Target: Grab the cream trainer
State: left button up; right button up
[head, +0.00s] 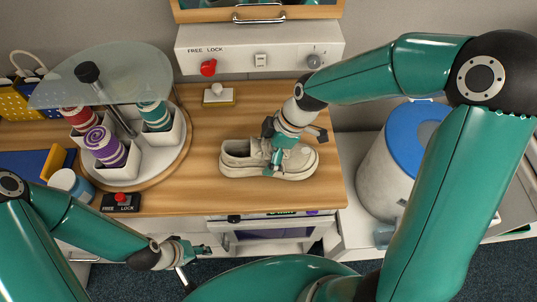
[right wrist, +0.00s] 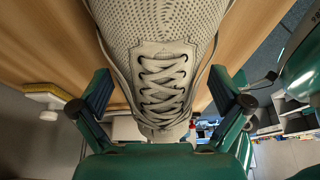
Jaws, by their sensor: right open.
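The cream trainer (head: 240,160) lies on the wooden worktop, its heel to the left and its toe to the right in the head view. My right gripper (head: 280,158) is over the trainer's middle, pointing down. In the right wrist view the trainer (right wrist: 165,60) fills the middle, laces facing the camera, between the two open fingers of my right gripper (right wrist: 162,105). I cannot tell whether either finger touches it. My left gripper (head: 195,250) is low at the left, in front of the worktop's edge and away from the trainer; its jaws are too small to read.
A round carousel (head: 125,183) with several coloured spools and a glass top (head: 110,72) stands left of the trainer. A white block with a yellow base (head: 219,96) lies behind. A white bin with a blue lid (head: 412,135) stands right. A small switch box (head: 121,202) sits at the front edge.

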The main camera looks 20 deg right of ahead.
jog(key=shift+x, duration=0.85)
jog(key=c, duration=1.1)
jog(key=shift+r, duration=0.1)
